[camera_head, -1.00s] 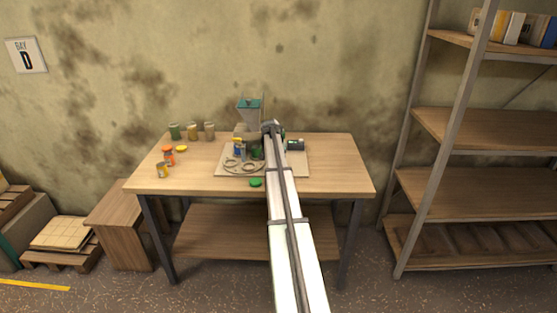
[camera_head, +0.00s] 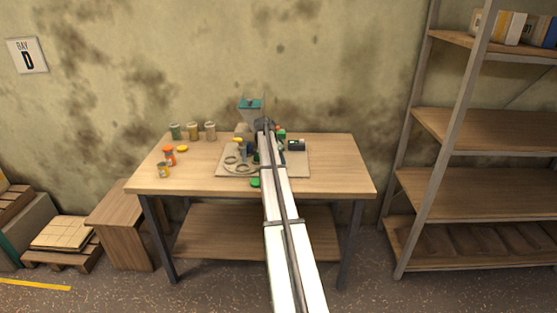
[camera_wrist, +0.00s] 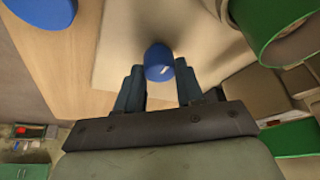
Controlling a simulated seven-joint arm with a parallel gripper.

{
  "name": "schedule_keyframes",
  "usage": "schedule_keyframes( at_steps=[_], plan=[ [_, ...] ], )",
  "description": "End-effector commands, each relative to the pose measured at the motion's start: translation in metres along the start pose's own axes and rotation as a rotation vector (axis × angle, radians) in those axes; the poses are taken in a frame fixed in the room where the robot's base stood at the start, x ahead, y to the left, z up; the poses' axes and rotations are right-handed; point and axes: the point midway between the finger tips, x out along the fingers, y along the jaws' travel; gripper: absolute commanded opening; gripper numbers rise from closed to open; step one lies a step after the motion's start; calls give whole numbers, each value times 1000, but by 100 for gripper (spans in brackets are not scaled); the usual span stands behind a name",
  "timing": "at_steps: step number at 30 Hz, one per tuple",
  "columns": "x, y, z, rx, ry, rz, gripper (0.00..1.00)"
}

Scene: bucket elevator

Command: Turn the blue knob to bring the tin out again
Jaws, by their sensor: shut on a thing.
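The blue knob (camera_wrist: 158,64) shows in the wrist view between the two fingers of my gripper (camera_wrist: 159,84), which is shut on it. A white mark shows on the knob's side. In the head view my arm covers the knob and the fingertips. The machine on its pale board (camera_head: 298,170) is partly hidden behind my arm, with a teal-topped hopper (camera_head: 250,104) at its back. I cannot tell which tin the task means or whether one is inside the machine.
On the table (camera_head: 335,180), an orange-lidded jar (camera_head: 169,157) and a small tin (camera_head: 163,171) stand left of the board, with several jars (camera_head: 193,131) behind. A green piece (camera_head: 255,183) lies at the board's front. The table's right side is clear. A shelf rack (camera_head: 470,185) stands right.

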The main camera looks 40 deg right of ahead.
Motion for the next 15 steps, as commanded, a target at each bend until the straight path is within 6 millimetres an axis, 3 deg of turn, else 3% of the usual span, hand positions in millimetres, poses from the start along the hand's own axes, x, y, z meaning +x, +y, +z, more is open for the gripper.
schedule_keyframes(
  at_steps=[9,10,15],
  plan=[
    [0,0,0,0,0,0,7],
    [0,0,0,0,0,0,40],
    [0,0,0,0,0,0,56]
  ],
)
